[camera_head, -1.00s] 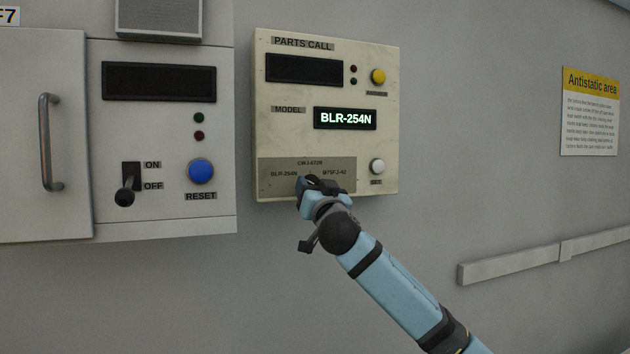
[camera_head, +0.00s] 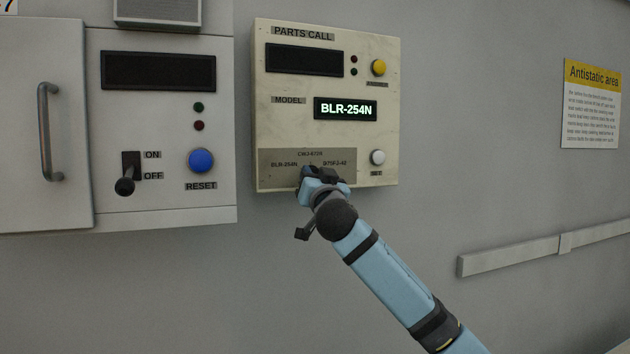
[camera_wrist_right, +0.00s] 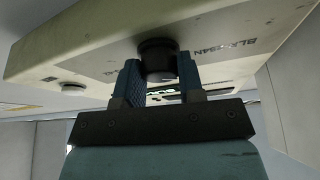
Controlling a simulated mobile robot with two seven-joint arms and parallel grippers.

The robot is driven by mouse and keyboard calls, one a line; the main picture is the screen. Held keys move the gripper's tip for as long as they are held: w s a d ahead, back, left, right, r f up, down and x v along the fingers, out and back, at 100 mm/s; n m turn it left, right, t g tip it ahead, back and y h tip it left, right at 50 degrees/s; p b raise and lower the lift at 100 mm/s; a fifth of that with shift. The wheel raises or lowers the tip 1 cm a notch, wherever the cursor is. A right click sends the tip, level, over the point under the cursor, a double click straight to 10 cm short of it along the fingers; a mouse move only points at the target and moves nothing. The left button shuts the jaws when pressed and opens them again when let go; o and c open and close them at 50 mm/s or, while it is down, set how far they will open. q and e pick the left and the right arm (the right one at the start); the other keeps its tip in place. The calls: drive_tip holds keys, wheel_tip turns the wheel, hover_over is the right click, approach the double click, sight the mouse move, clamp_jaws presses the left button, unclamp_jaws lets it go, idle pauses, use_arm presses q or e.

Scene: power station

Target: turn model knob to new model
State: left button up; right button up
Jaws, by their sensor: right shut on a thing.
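The cream parts call panel (camera_head: 325,130) hangs on the wall, and its model display (camera_head: 346,109) reads BLR-254N. A grey plate (camera_head: 270,181) low on the panel carries several model labels, with BLR-254N at the left. My right gripper (camera_head: 309,175) is at this plate and hides the model knob in the head view. In the right wrist view the black round knob (camera_wrist_right: 157,61) sits between the two fingers of my right gripper (camera_wrist_right: 159,75), which is shut on it. The knob's pointing direction cannot be seen. My left gripper is not in view.
A grey box to the left has a blue reset button (camera_head: 201,160), an on/off lever (camera_head: 126,184) and a door handle (camera_head: 47,130). A white button (camera_head: 377,157) is right of the plate. A wall rail (camera_head: 510,258) runs at the lower right.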

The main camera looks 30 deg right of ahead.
drive_tip(key=shift+w+a+m+g+h+b, duration=0.1)
drive_tip(key=shift+m+g+h+b, duration=0.65)
drive_tip(key=shift+m, duration=1.6)
drive_tip(key=shift+s+m+g+h+b, duration=0.1)
drive_tip(key=shift+m+g+h+b, duration=0.75)
drive_tip(key=shift+m, duration=1.55)
drive_tip(key=shift+w+a+m+g+h+b, duration=0.1)
drive_tip(key=shift+m+g+h+b, duration=0.65)
drive_tip(key=shift+m, duration=1.6)
drive_tip(key=shift+d+g+y, duration=0.1)
drive_tip(key=shift+g+y, duration=0.25)
drive_tip(key=o, duration=0.9)
